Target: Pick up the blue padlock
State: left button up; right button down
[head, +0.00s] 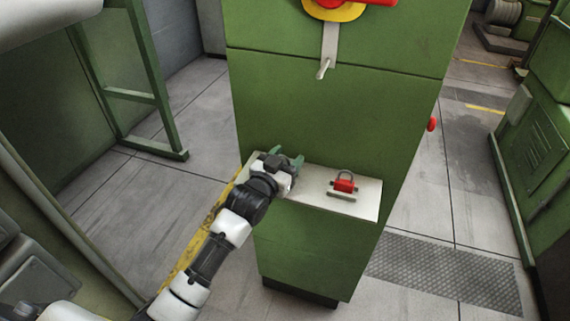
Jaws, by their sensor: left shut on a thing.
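My left gripper (287,157) reaches in from the lower left to the left end of a small white shelf (365,207) on the front of a green cabinet. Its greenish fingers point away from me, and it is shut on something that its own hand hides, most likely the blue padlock. No blue padlock shows in the open. A red padlock (344,185) with a grey shackle stands upright on the shelf, to the right of the gripper and apart from it. My right gripper is not in view.
The green cabinet (330,115) rises behind the shelf, with a grey handle (326,62) and a red and yellow switch (335,9) above. A green frame (150,80) stands at the left and a green machine (545,150) at the right.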

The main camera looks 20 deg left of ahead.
pick_arm(q)
jog(key=shift+r, duration=0.45)
jog(key=shift+a+r+b, duration=0.25)
jog(key=shift+b, duration=0.2)
jog(key=a+b, duration=0.6)
jog(key=a, duration=1.1)
jog(key=shift+w+a, duration=0.25)
jog(key=shift+w, duration=0.1)
jog(key=shift+r, duration=0.1)
